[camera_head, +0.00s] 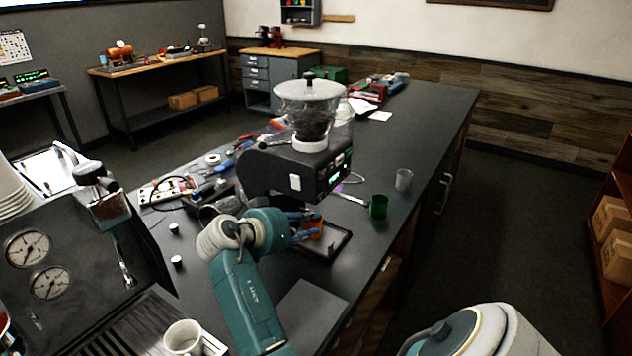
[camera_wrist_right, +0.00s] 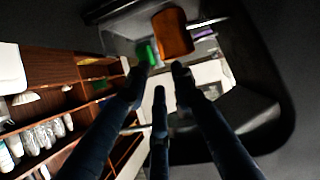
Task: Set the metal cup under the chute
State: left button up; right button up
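A small grey cup (camera_head: 403,180), which looks like the metal cup, stands upright near the counter's right edge, behind a green cup (camera_head: 378,207). The dark grinder (camera_head: 292,175) has a clear hopper; its chute is not clearly visible. An orange cup (camera_head: 314,229) is at the black tray (camera_head: 333,246) below the grinder head. My right gripper (camera_head: 303,226) is at the orange cup, its fingers spread. In the right wrist view the orange cup (camera_wrist_right: 172,34) shows beyond the fingertips (camera_wrist_right: 160,80), with nothing clearly gripped; the green cup (camera_wrist_right: 146,54) is beside it. My left gripper is out of view.
An espresso machine (camera_head: 75,260) with gauges stands at the left, with a white mug (camera_head: 183,338) in front. Tools and cables (camera_head: 170,188) clutter the counter behind the grinder. Two small caps (camera_head: 175,229) lie left of my arm. The counter beyond the grey cup (camera_head: 425,120) is clear.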

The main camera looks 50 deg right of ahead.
jog(key=shift+v, duration=1.45)
